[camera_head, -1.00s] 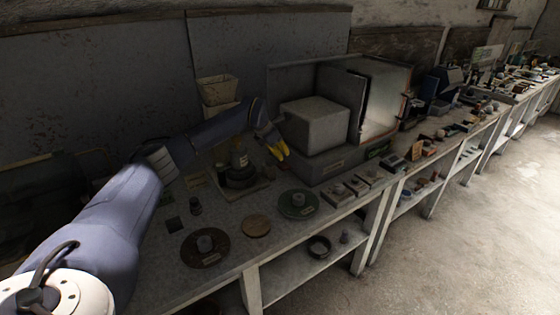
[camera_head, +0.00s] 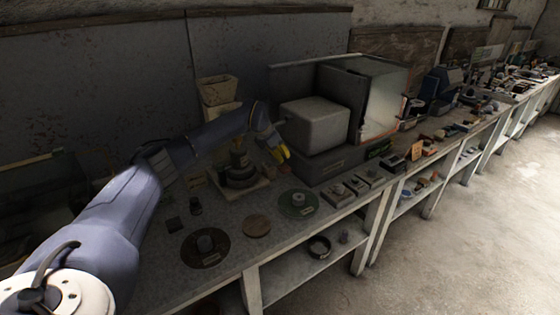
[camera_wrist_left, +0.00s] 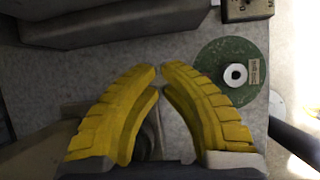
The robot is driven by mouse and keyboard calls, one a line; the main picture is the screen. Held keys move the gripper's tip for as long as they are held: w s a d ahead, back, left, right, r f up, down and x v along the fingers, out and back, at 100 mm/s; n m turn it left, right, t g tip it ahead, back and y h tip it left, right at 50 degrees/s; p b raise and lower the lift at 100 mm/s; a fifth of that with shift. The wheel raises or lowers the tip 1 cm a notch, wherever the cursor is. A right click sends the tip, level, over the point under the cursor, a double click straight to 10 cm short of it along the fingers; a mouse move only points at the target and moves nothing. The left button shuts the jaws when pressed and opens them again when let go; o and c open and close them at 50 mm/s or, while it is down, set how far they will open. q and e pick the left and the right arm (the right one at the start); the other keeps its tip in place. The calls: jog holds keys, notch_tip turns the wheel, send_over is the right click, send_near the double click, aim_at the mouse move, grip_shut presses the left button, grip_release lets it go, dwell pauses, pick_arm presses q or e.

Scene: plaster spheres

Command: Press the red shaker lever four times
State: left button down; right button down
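A dark round-based device with a bottle-like part on top (camera_head: 238,172) stands on a pale square base at the back of the bench. It may be the shaker; I cannot make out a red lever on it. My left gripper (camera_head: 283,152) hangs above the bench, right of this device and in front of a grey box. In the left wrist view its yellow fingers (camera_wrist_left: 160,70) come together at the tips with nothing seen between the tips. A dark rounded part shows behind the fingers, too hidden to name. My right gripper is out of view.
A green disc (camera_head: 298,204), a wooden disc (camera_head: 256,226) and a dark disc (camera_head: 205,249) lie along the bench front. The green disc also shows in the left wrist view (camera_wrist_left: 218,86). Small boxes line the edge.

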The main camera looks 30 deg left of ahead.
pick_arm(q)
jog(key=shift+s+d+f, duration=0.15)
jog(key=shift+d+f, duration=0.2)
jog(key=shift+f, duration=0.45)
dwell(0.9)
jog(key=shift+a+r, duration=0.1)
jog(key=shift+r, duration=0.1)
dwell(0.3)
jog(key=shift+w+a+r, duration=0.15)
jog(key=shift+a+r, duration=0.1)
jog(key=shift+r, duration=0.4)
jog(key=shift+w+a+r, duration=0.1)
jog(key=shift+a+r, duration=0.15)
jog(key=shift+r, duration=0.4)
jog(key=shift+w+a+r, duration=0.15)
jog(key=shift+a+r, duration=0.1)
jog(key=shift+r, duration=0.4)
jog(key=shift+w+a+r, duration=0.15)
jog(key=shift+a+r, duration=0.15)
jog(key=shift+r, duration=0.45)
jog(key=shift+w+a+r, duration=0.15)
jog(key=shift+a+r, duration=0.2)
jog(key=shift+r, duration=0.45)
jog(key=shift+w+a+r, duration=0.15)
jog(key=shift+a+r, duration=0.15)
jog(key=shift+r, duration=0.45)
